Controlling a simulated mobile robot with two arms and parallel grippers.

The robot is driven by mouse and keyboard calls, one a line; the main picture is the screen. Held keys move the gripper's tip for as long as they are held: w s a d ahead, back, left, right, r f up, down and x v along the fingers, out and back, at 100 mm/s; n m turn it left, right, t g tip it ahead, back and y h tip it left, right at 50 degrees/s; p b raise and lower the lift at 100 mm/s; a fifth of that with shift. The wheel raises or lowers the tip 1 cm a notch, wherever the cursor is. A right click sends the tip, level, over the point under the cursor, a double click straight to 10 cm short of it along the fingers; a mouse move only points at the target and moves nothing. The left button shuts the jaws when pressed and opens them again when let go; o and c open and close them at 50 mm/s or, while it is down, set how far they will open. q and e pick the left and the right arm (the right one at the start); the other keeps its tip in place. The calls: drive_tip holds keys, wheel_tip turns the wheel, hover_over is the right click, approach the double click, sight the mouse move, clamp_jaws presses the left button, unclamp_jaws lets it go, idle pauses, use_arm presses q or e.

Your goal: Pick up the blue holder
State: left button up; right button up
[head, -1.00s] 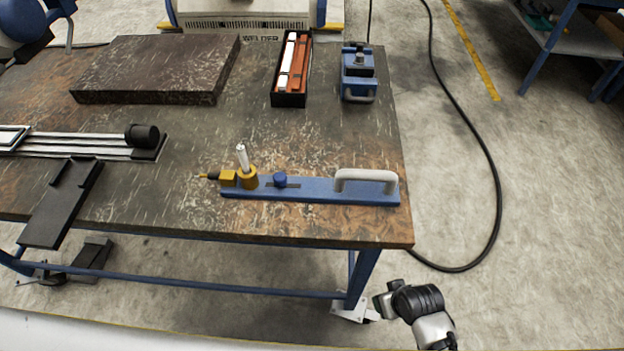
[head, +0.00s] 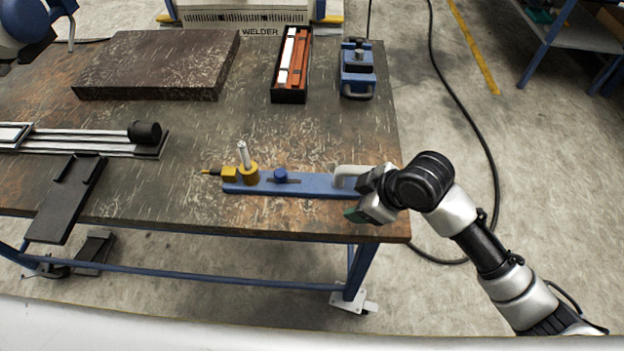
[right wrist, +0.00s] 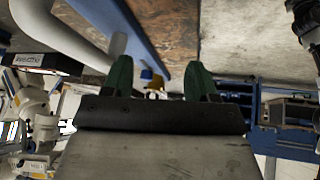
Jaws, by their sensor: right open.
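The blue holder (head: 310,186) is a long blue bar lying near the front right edge of the worktable. It carries a yellow clamp with an upright silver pin at its left end, a blue knob in the middle and a light grey handle (head: 345,171) at its right end. My right gripper (head: 360,197) is open at the handle end and partly covers the bar there. In the right wrist view, the green-tipped fingers (right wrist: 157,75) are apart with nothing gripped. The blue bar (right wrist: 138,32) and handle (right wrist: 68,38) show beside them; contact cannot be told. My left gripper is out of view.
On the worktable (head: 190,135) are a dark slab (head: 155,65), a black box with red and white pieces (head: 291,65), a blue device (head: 357,70), a rail (head: 85,143) and a black tray-like piece (head: 68,198). Free room lies behind the holder.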

sight(357, 169)
drive_tip(key=w+d+r+n+g+h, duration=0.1)
drive_tip(key=w+d+r+n, duration=0.25)
drive_tip(key=w+r, duration=0.35)
drive_tip(key=shift+n, duration=0.25)
drive_tip(key=x, duration=0.5)
drive_tip(key=shift+a+f, duration=0.15)
drive_tip(key=shift+p+x, duration=0.5)
drive_tip(key=shift+x, duration=2.2)
drive_tip(key=shift+a, duration=0.2)
drive_tip(key=shift+c, duration=0.3)
